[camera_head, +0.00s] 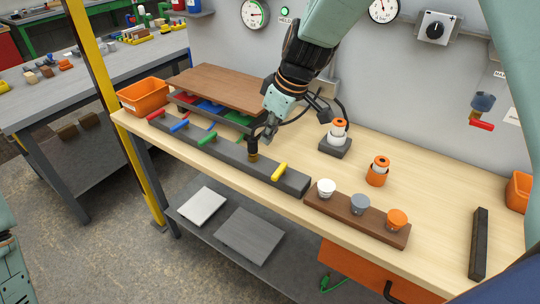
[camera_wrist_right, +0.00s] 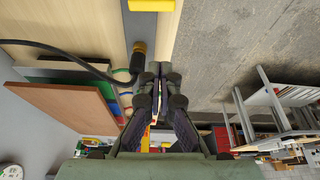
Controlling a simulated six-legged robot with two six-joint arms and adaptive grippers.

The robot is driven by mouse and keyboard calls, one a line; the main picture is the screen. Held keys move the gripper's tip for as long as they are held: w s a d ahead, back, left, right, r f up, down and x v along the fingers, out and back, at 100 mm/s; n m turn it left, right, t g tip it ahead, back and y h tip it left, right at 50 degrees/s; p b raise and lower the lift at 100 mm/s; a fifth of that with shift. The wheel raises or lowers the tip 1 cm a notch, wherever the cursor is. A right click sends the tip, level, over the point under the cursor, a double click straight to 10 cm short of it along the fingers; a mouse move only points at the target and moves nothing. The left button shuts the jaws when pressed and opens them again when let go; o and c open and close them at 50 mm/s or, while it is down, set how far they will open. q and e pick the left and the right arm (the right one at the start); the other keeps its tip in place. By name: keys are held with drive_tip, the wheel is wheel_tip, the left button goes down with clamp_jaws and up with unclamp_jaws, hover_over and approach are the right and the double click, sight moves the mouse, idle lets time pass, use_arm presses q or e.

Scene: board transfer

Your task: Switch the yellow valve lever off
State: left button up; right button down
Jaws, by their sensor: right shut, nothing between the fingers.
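The yellow valve lever (camera_head: 279,172) sits near the right end of a long dark valve bar (camera_head: 232,157) at the bench's front edge. It lies crosswise to the bar. In the right wrist view the yellow lever (camera_wrist_right: 152,5) is cut by the top edge, beyond my fingertips. My right gripper (camera_head: 268,134) is above the bar, left of the yellow lever and apart from it. In the wrist view its fingers (camera_wrist_right: 160,68) are together and empty. My left gripper is not in view.
A black fitting with a brass end (camera_head: 253,149) stands on the bar between the green lever (camera_head: 207,138) and the yellow one, close to my right gripper. Blue (camera_head: 180,125) and red (camera_head: 156,114) levers are further left. A wooden cup rack (camera_head: 340,217) is at the right.

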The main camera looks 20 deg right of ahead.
sight(279, 171)
drive_tip(key=x, duration=1)
drive_tip(key=shift+w+f, duration=0.15)
drive_tip(key=shift+f, duration=0.05)
drive_tip(key=shift+s+d+r, duration=0.2)
drive_tip(key=shift+s+d, duration=0.7)
drive_tip(key=shift+d, duration=0.25)
drive_tip(key=shift+s+d, duration=0.25)
drive_tip(key=shift+s, duration=0.3)
drive_tip(key=shift+d, duration=0.2)
drive_tip(key=shift+s+a+n+b, duration=0.1)
drive_tip(key=shift+a+n+b, duration=0.05)
drive_tip(key=shift+n+b, duration=0.3)
